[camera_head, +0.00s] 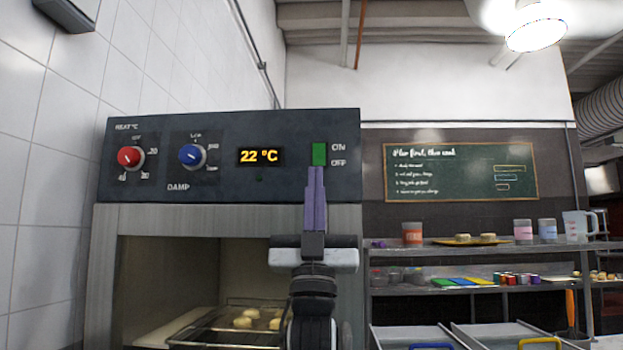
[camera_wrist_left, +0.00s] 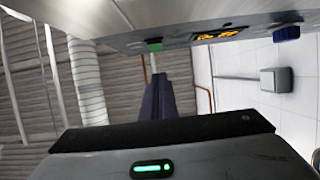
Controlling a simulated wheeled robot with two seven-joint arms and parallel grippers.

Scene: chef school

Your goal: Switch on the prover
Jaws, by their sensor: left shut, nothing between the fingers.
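The prover (camera_head: 100,250) is a grey metal cabinet with a dark control panel (camera_head: 222,180). On the panel are a red HEAT knob (camera_head: 131,157), a blue DAMP knob (camera_head: 192,156), a display (camera_head: 261,156) reading 22 °C and a green switch (camera_head: 319,154) beside the ON and OFF labels. My left gripper (camera_head: 316,172) is shut and empty, its purple fingers pointing up just below the switch. The fingertips overlap the switch's lower edge in the head view; contact cannot be told. In the left wrist view the green switch (camera_wrist_left: 155,46) shows just beyond the fingertips. My right gripper is out of view.
Inside the prover, dough pieces (camera_head: 243,322) lie on a wire rack (camera_head: 222,338). To the right, a metal shelf (camera_head: 400,252) holds jars, a yellow tray and a measuring jug (camera_head: 576,227). A green chalkboard (camera_head: 460,172) hangs behind. A tiled wall stands at left.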

